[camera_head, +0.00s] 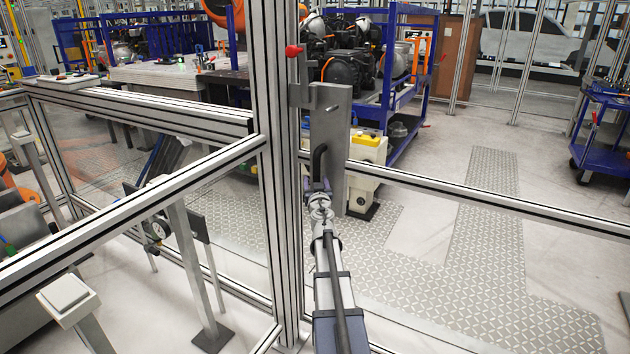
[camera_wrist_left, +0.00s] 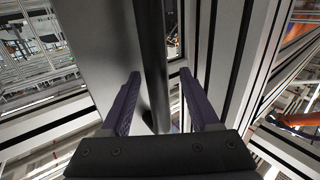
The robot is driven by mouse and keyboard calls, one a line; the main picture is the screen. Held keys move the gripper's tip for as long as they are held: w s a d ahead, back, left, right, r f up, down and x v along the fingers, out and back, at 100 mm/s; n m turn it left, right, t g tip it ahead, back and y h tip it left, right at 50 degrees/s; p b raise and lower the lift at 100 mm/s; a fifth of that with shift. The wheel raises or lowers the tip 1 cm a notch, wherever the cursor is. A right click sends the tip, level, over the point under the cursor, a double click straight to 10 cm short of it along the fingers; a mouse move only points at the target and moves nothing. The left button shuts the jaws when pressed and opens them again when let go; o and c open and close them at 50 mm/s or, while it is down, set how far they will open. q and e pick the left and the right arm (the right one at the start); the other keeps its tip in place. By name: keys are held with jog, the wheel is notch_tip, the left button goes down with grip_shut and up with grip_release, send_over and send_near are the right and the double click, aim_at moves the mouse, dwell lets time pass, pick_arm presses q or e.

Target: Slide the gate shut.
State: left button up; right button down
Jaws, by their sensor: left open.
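The gate's grey metal plate (camera_head: 330,125) stands at the upright posts in the middle of the head view, with a black bar handle (camera_head: 319,160) on it. A horizontal aluminium rail (camera_head: 480,193) runs off to the right from beside the plate. My left gripper (camera_head: 318,186) is at the lower part of the handle. In the left wrist view, the dark handle (camera_wrist_left: 152,60) runs between the two purple fingers of my left gripper (camera_wrist_left: 157,105). The fingers are apart, with visible gaps to the handle. My right gripper is not in view.
A thick upright post (camera_head: 273,130) stands just left of the plate, with a red knob (camera_head: 293,50) near its top. Fence rails (camera_head: 130,210) cross the left side. A blue rack (camera_head: 395,90) with machine parts stands behind. Patterned floor (camera_head: 490,260) beyond the right rail is clear.

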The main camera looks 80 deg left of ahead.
pick_arm(q)
jog(key=d, duration=0.6)
jog(key=shift+s+d, duration=0.15)
jog(key=shift+s, duration=0.3)
